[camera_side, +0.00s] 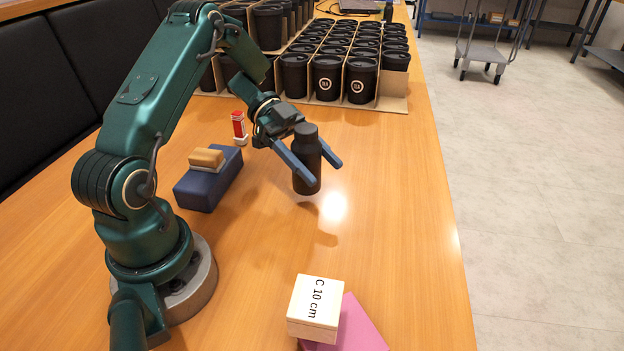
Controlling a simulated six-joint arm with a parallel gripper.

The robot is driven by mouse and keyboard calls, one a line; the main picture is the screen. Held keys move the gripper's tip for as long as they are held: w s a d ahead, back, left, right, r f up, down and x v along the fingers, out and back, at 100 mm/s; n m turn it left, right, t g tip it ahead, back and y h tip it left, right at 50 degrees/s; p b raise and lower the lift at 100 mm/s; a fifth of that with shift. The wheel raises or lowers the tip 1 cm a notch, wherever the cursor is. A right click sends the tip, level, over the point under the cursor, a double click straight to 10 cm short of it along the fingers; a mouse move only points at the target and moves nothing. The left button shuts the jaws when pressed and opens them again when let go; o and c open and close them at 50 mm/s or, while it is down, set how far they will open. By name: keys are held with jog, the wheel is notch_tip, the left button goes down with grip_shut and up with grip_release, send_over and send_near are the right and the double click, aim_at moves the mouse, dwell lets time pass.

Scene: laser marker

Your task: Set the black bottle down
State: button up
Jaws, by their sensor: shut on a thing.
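The black bottle (307,165) is upright in the middle of the picture, between the two blue fingers of my gripper (315,166). My gripper is shut on the bottle around its body. A dark shadow shows on the table just below and right of the bottle, and its base looks a little above the wooden table (390,232). Part of the bottle's left side is hidden behind the near finger.
Black cups (361,80) fill a cardboard divider behind. A blue block (208,185) with a tan piece (206,159) on it and a red-and-white item (239,128) stand left. A wooden cube (315,308) sits on a pink block (357,328) in front. The right side is clear.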

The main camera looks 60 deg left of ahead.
aim_at(318, 178)
jog(key=shift+f, duration=1.35)
jog(key=shift+f, duration=0.15)
jog(key=o, duration=1.5)
